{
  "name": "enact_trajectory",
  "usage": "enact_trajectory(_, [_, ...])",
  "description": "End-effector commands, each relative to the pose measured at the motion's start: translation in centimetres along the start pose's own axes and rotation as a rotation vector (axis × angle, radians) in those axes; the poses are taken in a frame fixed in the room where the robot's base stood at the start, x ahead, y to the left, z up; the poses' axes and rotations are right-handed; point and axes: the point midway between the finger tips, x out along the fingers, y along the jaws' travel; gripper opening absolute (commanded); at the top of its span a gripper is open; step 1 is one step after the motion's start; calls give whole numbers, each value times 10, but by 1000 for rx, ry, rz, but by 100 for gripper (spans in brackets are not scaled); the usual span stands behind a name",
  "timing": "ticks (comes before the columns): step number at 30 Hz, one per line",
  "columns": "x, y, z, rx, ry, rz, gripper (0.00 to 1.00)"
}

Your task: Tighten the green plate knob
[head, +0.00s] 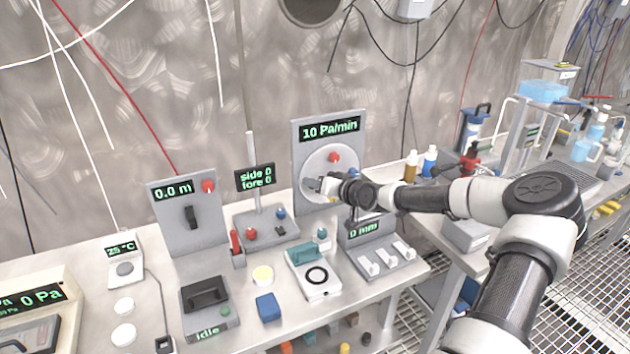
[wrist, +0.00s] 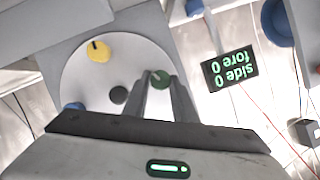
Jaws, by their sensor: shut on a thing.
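The round pale plate (head: 322,160) stands upright on a grey panel (head: 300,135) under a display reading 10 Pa/min. In the wrist view the plate (wrist: 90,65) carries the green plate knob (wrist: 160,79) near its edge, with a light line on its face. My gripper (wrist: 161,84) is shut on the green knob, one finger on each side. In the head view my gripper (head: 318,186) reaches the plate's lower part from the right, and the green knob cannot be made out there. A yellow knob (wrist: 98,51) and a dark knob (wrist: 118,95) also sit on the plate.
A red knob (head: 334,157) shows on the plate in the head view. A side/fore display (head: 255,177) stands left of the panel. A 0 mm box with white levers (head: 382,260) sits below my wrist. Bottles (head: 411,165) stand to the right.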

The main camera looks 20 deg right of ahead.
Motion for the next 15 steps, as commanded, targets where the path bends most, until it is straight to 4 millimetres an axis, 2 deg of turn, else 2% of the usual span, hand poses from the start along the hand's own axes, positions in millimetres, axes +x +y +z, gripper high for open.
enact_trajectory(6, [1,5,2,165,7,-66,2])
enact_trajectory(15, [1,5,2,299,4,-123,2])
